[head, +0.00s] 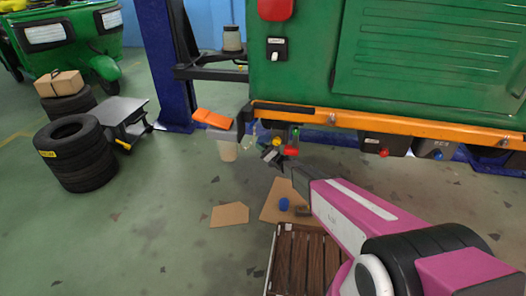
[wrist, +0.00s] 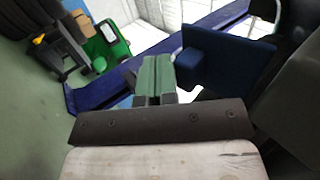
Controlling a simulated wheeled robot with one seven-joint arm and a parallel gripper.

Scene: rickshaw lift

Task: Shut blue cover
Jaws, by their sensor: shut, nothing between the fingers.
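A dark blue panel (wrist: 225,62), which looks like the blue cover, stands tilted in the upper right of the wrist view. I cannot tell from this view how far open it is. In the head view the cover is not clear; a dark box with a blue knob (head: 437,153) hangs under the orange beam at the right. My gripper (head: 270,155) is shut and empty, below the left end of that beam, close to small yellow, red and green parts. A pale green two-part piece in the wrist view may be its fingers, near the blue panel's left edge.
The green rickshaw body (head: 430,60) is above the orange beam (head: 390,124). An orange flap (head: 213,118) tops a pale container at the beam's left. Black tyres (head: 72,155) are stacked at the left.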

